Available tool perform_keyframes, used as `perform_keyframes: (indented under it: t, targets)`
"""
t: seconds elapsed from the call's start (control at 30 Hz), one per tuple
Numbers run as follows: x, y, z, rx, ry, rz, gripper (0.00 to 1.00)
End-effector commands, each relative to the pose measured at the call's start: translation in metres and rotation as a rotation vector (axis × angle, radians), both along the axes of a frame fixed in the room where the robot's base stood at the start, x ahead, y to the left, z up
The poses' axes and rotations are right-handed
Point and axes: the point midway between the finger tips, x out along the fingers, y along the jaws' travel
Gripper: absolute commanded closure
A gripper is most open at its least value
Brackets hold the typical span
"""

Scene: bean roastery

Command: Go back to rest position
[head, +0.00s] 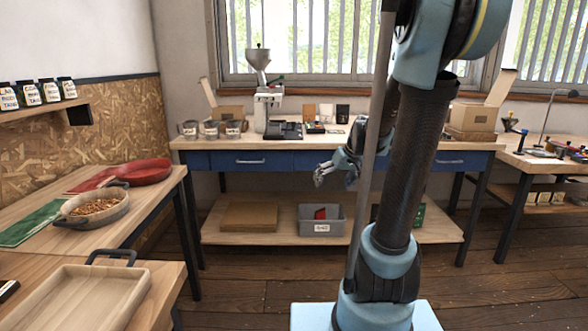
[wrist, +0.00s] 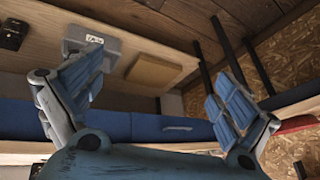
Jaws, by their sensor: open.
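My gripper (head: 322,177) is at the end of my folded arm in the head view, in front of the blue drawer front of the back workbench. In the wrist view my gripper (wrist: 152,95) has its two fingers spread wide apart, with nothing between them. Part of the hand is hidden behind my arm's dark link and a grey pole in the head view. The gripper appears apart from the bench.
The back workbench (head: 222,145) carries a grinder (head: 268,102), jars and boxes. Its lower shelf holds a grey bin (head: 321,227) and a cardboard piece (head: 249,217). Floor between is clear.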

Motion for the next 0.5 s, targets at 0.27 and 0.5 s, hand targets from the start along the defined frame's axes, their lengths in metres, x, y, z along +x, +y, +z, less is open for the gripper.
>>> perform_keyframes:
  t: [0.27,0.5]
  targets:
    - [-0.076,-0.006,-0.004,-0.058,0.073,-0.061,0.04]
    - [-0.136,-0.015,-0.016,-0.113,0.13,-0.12,0.04]
